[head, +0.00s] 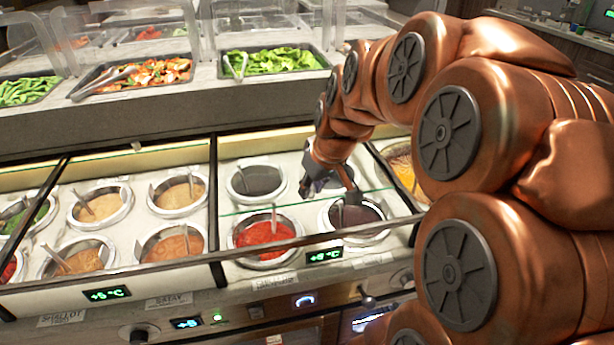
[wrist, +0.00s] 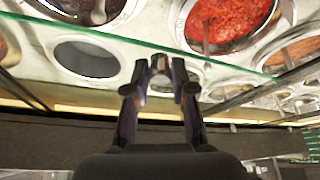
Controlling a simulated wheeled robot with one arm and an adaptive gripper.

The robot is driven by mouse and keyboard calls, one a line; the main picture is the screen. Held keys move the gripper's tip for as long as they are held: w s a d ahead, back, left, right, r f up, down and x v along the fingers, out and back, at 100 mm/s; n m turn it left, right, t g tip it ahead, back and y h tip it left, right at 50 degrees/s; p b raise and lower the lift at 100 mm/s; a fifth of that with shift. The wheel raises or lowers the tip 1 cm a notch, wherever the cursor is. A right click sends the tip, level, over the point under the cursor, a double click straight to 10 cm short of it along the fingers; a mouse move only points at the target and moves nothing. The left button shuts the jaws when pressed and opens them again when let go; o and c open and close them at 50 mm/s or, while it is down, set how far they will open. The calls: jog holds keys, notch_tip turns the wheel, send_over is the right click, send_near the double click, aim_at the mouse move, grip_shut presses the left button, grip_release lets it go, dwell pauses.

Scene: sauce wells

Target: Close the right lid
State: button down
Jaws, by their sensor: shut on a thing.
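The right lid is a clear glass pane; its green front edge (head: 255,210) crosses the section of wells right of the dark divider, about midway between the back and front rows. The edge also shows in the wrist view (wrist: 85,32) as a slanting green line. My gripper (head: 307,190) is at this edge, low over the wells. In the wrist view my gripper (wrist: 160,78) is shut on a small pale round knob (wrist: 160,66) at the glass edge. The fingers partly hide the knob, and in the head view my wrist hides it.
A red sauce well (head: 262,236) and a dark sauce well (head: 357,216) with utensils lie in front of the edge. Another dark well (head: 255,180) is behind. The left section (head: 125,205) stands uncovered in front. A front rail (head: 330,236) borders the wells. Vegetable trays (head: 270,60) stand behind.

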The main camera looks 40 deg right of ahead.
jog(key=shift+s+a+b, duration=0.15)
jog(key=shift+s+a, duration=0.15)
jog(key=shift+s, duration=0.4)
jog(key=shift+s+a+b, duration=0.2)
jog(key=shift+s+a, duration=0.1)
jog(key=shift+s, duration=0.45)
jog(key=shift+s+a+b, duration=0.15)
jog(key=shift+s+a, duration=0.15)
jog(key=shift+s, duration=0.4)
jog(key=c, duration=1.2)
grip_release()
jog(key=shift+r, duration=0.1)
jog(key=shift+v, duration=5.95)
jog(key=shift+c, duration=0.4)
